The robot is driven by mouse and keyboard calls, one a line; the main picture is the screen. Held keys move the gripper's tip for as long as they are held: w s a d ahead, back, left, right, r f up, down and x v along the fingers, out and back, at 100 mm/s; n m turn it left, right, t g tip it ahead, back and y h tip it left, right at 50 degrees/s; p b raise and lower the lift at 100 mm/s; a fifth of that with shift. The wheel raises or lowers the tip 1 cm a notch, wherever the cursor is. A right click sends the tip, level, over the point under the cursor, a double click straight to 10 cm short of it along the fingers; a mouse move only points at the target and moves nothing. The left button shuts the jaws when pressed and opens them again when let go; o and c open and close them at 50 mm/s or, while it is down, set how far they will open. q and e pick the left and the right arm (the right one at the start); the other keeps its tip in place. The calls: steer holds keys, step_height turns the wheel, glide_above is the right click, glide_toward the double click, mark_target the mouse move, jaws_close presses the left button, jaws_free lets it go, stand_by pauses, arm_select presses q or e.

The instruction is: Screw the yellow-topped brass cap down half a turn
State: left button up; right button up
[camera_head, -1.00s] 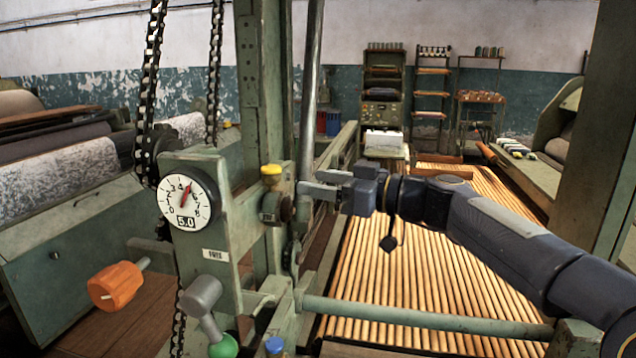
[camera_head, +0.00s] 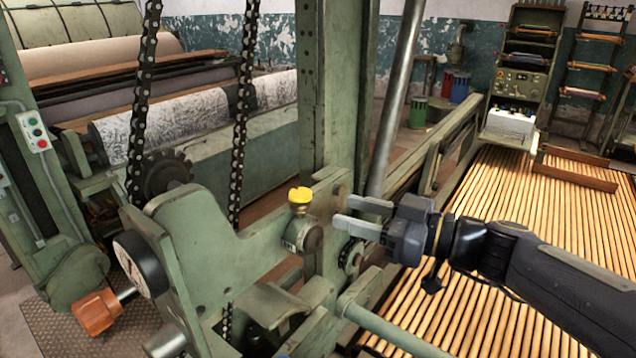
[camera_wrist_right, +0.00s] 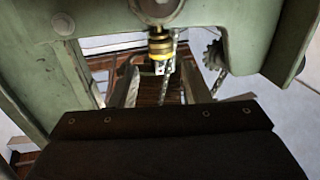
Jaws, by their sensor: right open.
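The brass cap with the yellow top (camera_head: 299,199) stands upright on a round fitting (camera_head: 301,236) on the green machine frame. It also shows in the right wrist view (camera_wrist_right: 160,48), at upper middle, beyond the space between the fingers. My right gripper (camera_head: 338,212) reaches in from the right. Its two grey fingers are apart, with nothing between them. The fingertips are just right of the cap and slightly lower in the head view, with a small gap to it. In the right wrist view the open fingers (camera_wrist_right: 158,88) flank the middle. My left gripper is not in view.
The green frame (camera_head: 205,262) stands close around the cap, with an upright post (camera_head: 338,90) behind it. Chains (camera_head: 141,100) hang to the left. An orange knob (camera_head: 97,311) sticks out at lower left. A slatted roller bed (camera_head: 540,220) lies right, beneath my arm.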

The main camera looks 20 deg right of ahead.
mark_target(311, 202)
steer(key=p+x, duration=0.1)
steer(key=x, duration=0.6)
steer(key=shift+w+a, duration=0.1)
steer(key=shift+a, duration=0.15)
